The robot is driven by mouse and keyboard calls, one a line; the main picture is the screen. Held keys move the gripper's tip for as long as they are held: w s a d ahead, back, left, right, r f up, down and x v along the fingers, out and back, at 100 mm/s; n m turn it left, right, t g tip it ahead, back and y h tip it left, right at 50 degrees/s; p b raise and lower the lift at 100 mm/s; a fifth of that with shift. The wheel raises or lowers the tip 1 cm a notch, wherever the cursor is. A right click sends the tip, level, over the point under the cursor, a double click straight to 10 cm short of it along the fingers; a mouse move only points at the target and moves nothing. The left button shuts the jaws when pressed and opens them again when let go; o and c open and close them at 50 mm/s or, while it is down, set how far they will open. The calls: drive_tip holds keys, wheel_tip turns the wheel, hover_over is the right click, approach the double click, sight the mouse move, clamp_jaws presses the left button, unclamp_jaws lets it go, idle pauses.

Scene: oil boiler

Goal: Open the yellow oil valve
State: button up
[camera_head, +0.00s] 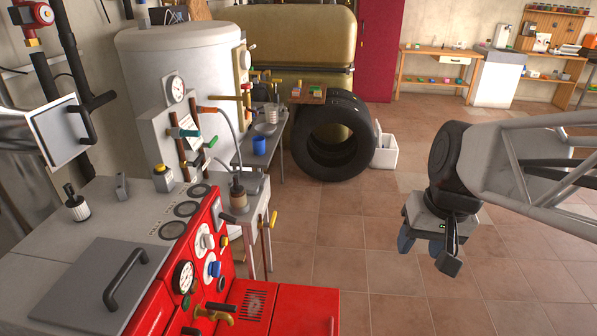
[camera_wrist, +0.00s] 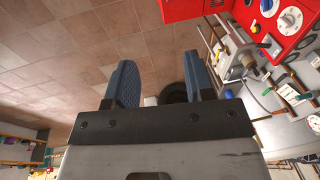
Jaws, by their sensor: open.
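Several yellow handles show in the head view, and I cannot tell for sure which one is the oil valve. One yellow lever (camera_head: 272,219) sits by the right side of the small table behind the red boiler. Another yellow handle (camera_head: 231,98) is at the right of the white tank. A brass-yellow tap (camera_head: 214,313) is low on the red boiler's front. My gripper (camera_head: 428,252) hangs over the open floor at the right, well apart from all of them. In the wrist view its blue fingers (camera_wrist: 158,82) are spread, with nothing between them.
The red boiler (camera_head: 257,300) fills the lower left, with dials and knobs on its front. A white tank (camera_head: 185,62) and a black tire (camera_head: 334,138) stand behind. A white bin (camera_head: 385,153) is beside the tire. The tiled floor (camera_head: 350,240) between boiler and gripper is clear.

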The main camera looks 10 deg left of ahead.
drive_tip(key=w+a+f+g+y, duration=0.1)
drive_tip(key=w+a+f+y, duration=0.4)
drive_tip(key=w, duration=0.8)
drive_tip(key=w+a+f+n+g+y, duration=0.15)
drive_tip(key=w+a+f, duration=0.25)
drive_tip(key=w+a, duration=0.6)
drive_tip(key=w+a+f+g+y, duration=0.2)
drive_tip(key=w+a+f, duration=0.2)
drive_tip(key=w, duration=1.1)
drive_tip(key=w+a+f+y, duration=0.2)
drive_tip(key=w+a+f, duration=0.2)
drive_tip(key=w+f, duration=0.35)
drive_tip(key=w+a+f+y, duration=0.2)
drive_tip(key=w+a+f, duration=0.3)
drive_tip(key=f, duration=0.4)
drive_tip(key=w+a+f+m+t+y, duration=0.1)
drive_tip(key=w+f, duration=0.4)
drive_tip(key=f, duration=0.6)
drive_tip(key=w+a+f+t+y, duration=0.2)
drive_tip(key=w+a+f+y, duration=0.1)
drive_tip(key=f, duration=0.8)
drive_tip(key=shift+w+a+m, duration=0.35)
drive_tip(key=shift+w+a, duration=0.25)
drive_tip(key=shift+w, duration=0.3)
drive_tip(key=shift+a, duration=0.1)
drive_tip(key=a, duration=0.7)
drive_tip(key=shift+a, duration=0.3)
clamp_jaws()
